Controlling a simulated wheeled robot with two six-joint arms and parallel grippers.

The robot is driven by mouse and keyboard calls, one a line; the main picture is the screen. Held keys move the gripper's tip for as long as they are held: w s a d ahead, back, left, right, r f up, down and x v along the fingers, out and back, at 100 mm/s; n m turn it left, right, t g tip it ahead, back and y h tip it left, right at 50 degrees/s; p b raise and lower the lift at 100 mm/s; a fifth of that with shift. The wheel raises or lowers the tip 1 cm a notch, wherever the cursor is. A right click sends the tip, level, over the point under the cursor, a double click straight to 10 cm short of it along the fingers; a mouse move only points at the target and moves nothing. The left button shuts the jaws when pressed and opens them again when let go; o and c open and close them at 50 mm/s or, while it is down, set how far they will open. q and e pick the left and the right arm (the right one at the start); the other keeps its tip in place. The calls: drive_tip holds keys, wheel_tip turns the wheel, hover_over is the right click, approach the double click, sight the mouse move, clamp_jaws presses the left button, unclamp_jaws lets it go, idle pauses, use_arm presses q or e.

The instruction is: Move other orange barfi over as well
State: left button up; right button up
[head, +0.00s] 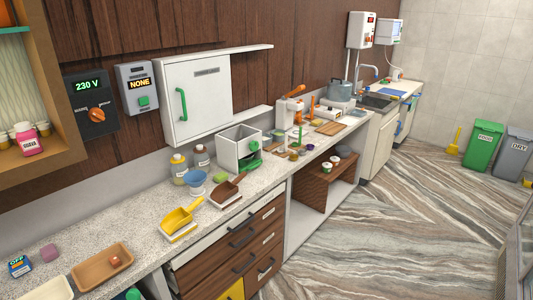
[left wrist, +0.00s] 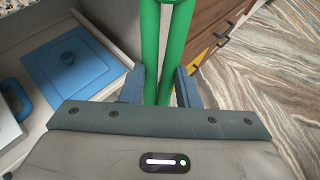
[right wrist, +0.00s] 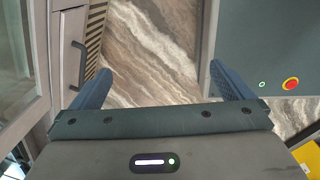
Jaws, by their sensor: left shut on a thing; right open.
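An orange-brown barfi cube (head: 116,260) sits in the tan tray (head: 85,277) at the lower left of the head view. A pink cube (head: 49,253) lies on the counter behind the tray. No second orange piece is clearly visible. My left gripper (left wrist: 160,85) is shut on a green two-armed tool (left wrist: 150,40) that looks like tongs; its far end is out of the left wrist view. A green bit (head: 133,294) shows at the head view's bottom edge. My right gripper (right wrist: 160,85) is open and empty above the floor. Neither gripper shows in the head view.
A yellow scoop (head: 182,218) and brown scoop (head: 228,190) lie farther along the counter. A blue lid (left wrist: 72,68) lies below my left gripper.

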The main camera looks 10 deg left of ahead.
idle(0.4)
drive_tip(key=a, duration=0.5)
drive_tip(key=shift+n+t, duration=0.3)
drive_tip(key=shift+n, duration=0.2)
drive_tip(key=w+d, duration=0.2)
drive_tip(key=w, duration=0.1)
drive_tip(key=w+d, duration=0.1)
drive_tip(key=shift+w+d+f, duration=0.3)
drive_tip(key=shift+d, duration=0.1)
drive_tip(key=shift+s, duration=0.1)
